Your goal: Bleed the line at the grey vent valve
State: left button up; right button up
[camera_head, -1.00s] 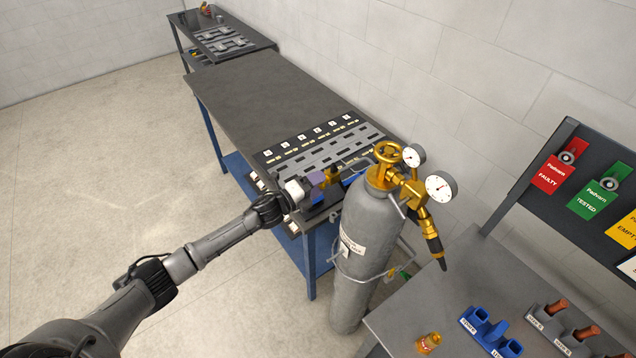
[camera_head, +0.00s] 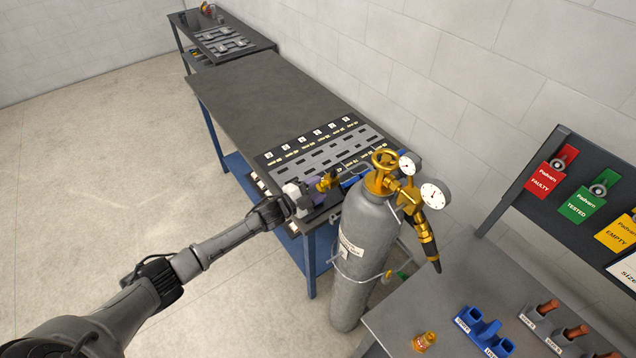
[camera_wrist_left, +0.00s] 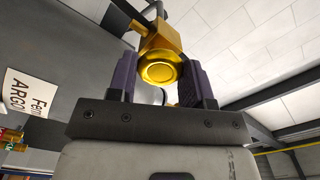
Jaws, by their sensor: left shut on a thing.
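The grey gas cylinder (camera_head: 362,245) stands upright between the two benches, with a gold handwheel (camera_head: 384,158) and a gold regulator (camera_head: 410,196) with two white dials at its top. My left gripper (camera_head: 316,188) is left of the cylinder's upper part, at the near end of the long bench. It is shut on a brass fitting (camera_head: 328,182). In the left wrist view the fitting's round end (camera_wrist_left: 160,69) sits between the purple finger pads, and the cylinder label (camera_wrist_left: 28,97) shows at left. I cannot make out a grey vent valve. My right gripper is not in view.
The long bench (camera_head: 262,95) holds a slotted black board (camera_head: 322,150). The right bench (camera_head: 445,285) carries a blue holder (camera_head: 483,330), a small brass part (camera_head: 424,341) and grey blocks. A tag board (camera_head: 542,160) stands behind. Floor at left is clear.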

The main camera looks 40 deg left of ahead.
pick_arm(q)
jog(key=shift+n, duration=0.6)
jog(key=shift+r+n+p, duration=0.15)
jog(key=shift+n+p, duration=0.3)
jog(key=shift+n, duration=1.65)
jog(key=shift+f, duration=0.2)
